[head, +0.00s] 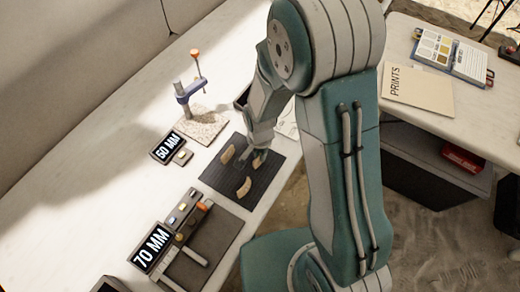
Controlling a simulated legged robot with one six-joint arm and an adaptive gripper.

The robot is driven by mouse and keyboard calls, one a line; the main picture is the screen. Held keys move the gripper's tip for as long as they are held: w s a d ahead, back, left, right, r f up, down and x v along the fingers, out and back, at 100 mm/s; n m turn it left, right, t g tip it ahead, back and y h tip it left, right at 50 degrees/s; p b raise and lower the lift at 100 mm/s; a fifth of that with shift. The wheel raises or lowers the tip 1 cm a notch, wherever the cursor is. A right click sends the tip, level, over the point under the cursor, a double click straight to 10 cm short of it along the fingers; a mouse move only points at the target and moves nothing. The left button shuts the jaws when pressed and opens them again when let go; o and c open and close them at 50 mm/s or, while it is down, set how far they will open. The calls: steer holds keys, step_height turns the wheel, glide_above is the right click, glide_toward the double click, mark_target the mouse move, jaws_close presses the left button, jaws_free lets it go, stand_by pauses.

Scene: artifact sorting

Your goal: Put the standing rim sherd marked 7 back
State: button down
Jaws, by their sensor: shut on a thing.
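My gripper (260,153) is over the right part of a dark ribbed mat (214,179) on the white table. It is shut on a small tan sherd (257,163), partly hidden by the fingers. I cannot tell whether this sherd touches the mat. A second tan sherd (227,154) is on the mat to the left of my gripper. A third, curved sherd (244,187) is on the mat nearer the front. No number can be read on any sherd from here.
A clamp stand (188,93) on a speckled base rises behind the mat. A "50 MM" sign (167,147) stands at left. A "70 MM" sign (151,248) and a grey tray (220,240) are in front. The left table surface is bare.

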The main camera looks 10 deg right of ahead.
steer(key=shift+s+a+f, duration=0.1)
steer(key=shift+f, duration=0.3)
steer(key=shift+d, duration=0.2)
steer(key=shift+f, duration=0.1)
steer(key=c, duration=0.8)
jaws_free()
steer(key=shift+o, duration=0.2)
step_height(320, 180, up, 12)
steer(key=shift+r, duration=0.2)
steer(key=s+d+r+n+t, duration=0.2)
steer(key=s+d+r, duration=0.3)
steer(key=r, duration=0.5)
steer(key=s+d+r+n+t, duration=0.3)
steer(key=s+d+r+n, duration=0.2)
steer(key=s+r, duration=0.2)
step_height(320, 180, up, 3)
steer(key=shift+s+d+f+n+t, duration=0.1)
steer(key=shift+s+d+n+t, duration=0.15)
steer(key=shift+d+n+t, duration=0.05)
